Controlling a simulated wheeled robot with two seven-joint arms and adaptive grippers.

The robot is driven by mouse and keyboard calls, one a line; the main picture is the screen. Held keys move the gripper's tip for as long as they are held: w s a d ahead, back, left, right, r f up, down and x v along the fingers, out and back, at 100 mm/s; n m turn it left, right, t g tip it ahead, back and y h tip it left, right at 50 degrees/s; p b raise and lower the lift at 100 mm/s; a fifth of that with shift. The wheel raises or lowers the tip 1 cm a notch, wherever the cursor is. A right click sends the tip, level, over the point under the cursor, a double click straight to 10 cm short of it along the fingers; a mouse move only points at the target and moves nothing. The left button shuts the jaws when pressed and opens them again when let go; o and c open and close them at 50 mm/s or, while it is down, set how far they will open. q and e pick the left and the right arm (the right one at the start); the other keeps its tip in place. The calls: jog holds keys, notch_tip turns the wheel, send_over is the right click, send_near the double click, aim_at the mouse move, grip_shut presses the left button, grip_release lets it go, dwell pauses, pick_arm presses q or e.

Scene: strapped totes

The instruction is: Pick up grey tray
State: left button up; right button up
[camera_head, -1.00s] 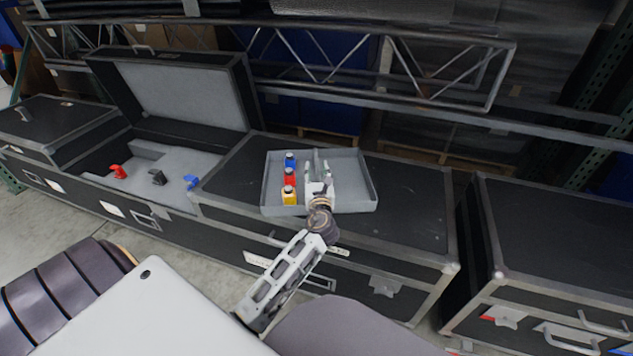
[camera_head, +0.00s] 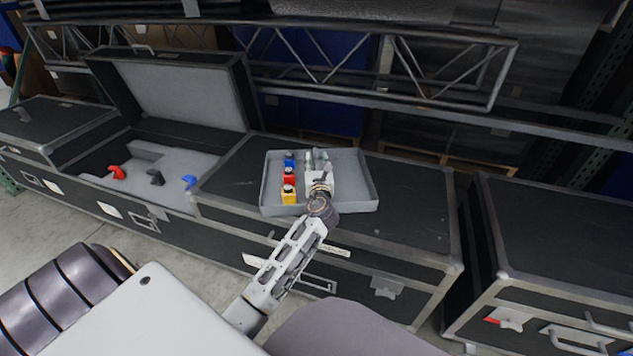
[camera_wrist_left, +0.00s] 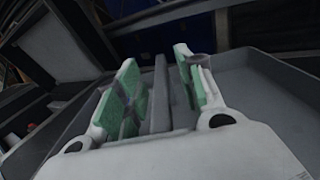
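The grey tray (camera_head: 350,198) lies flat on the black case right of the open case. It holds blue, red and yellow pieces (camera_head: 289,182) in a row at its left. My left gripper (camera_head: 317,158) reaches into the tray just right of them. In the left wrist view the two green-padded fingers of this gripper (camera_wrist_left: 160,80) are apart. They stand on either side of an upright grey strip of the tray (camera_wrist_left: 160,105), with a gap visible. My right gripper is out of view.
The black case (camera_head: 410,215) under the tray has free room to the right. An open case (camera_head: 180,90) at left holds red, black and blue items on grey foam. Another black case (camera_head: 560,230) stands at right across a gap. A metal truss (camera_head: 430,70) runs behind.

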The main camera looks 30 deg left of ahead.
pick_arm(q)
grip_shut()
dwell(0.4)
jog(key=shift+r, duration=0.1)
jog(key=shift+r, duration=0.2)
